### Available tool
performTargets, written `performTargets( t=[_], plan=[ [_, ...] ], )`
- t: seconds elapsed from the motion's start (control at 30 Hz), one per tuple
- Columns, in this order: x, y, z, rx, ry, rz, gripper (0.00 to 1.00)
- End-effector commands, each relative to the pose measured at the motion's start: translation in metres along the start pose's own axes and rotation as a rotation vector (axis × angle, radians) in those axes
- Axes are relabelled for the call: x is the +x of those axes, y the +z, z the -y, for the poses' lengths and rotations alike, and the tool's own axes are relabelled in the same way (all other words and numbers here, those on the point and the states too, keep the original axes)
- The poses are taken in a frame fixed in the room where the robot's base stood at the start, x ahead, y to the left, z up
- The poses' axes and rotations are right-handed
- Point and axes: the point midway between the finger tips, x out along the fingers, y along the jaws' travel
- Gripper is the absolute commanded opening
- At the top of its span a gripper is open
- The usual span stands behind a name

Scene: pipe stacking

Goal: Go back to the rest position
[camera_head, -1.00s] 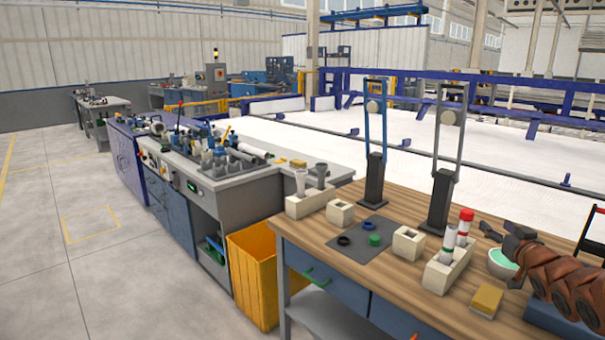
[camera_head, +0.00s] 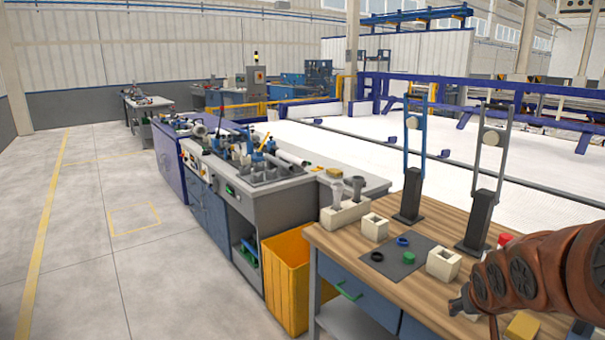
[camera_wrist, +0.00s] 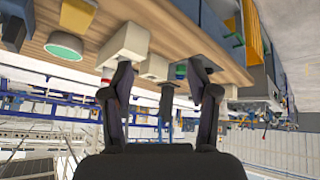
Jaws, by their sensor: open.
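My gripper (camera_wrist: 164,88) shows in the wrist view with its two dark fingers spread and nothing between them. That view is upside down, and the workbench lies beyond the fingers. In the head view, my arm covers the bench's right part and the fingers cannot be made out. The wooden workbench (camera_head: 330,240) carries a white holder (camera_head: 345,215) with two grey pipe pieces standing in it. A red-topped pipe (camera_head: 504,240) is mostly hidden behind my arm. A white holder (camera_wrist: 125,42) is near the left finger in the wrist view.
Two upright stands (camera_head: 411,195) (camera_head: 480,220) rise from the bench. White blocks (camera_head: 374,227) (camera_head: 443,263) and a yellow block (camera_head: 522,326) lie nearby. A yellow bin (camera_head: 287,275) stands beside the bench. The left floor is clear.

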Motion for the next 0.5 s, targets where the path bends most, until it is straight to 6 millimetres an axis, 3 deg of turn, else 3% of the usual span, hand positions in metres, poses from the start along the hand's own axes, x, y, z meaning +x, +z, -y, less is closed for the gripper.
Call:
performTargets(
  t=[0.03, 0.2, 0.5],
  plan=[
    [-0.019, 0.015, 0.015, -0.017, -0.008, 0.056, 0.6],
    [-0.07, 0.09, 0.056, -0.065, -0.043, 0.284, 0.6],
    [-0.167, 0.212, 0.103, -0.153, -0.139, 0.634, 0.6]
  ],
)
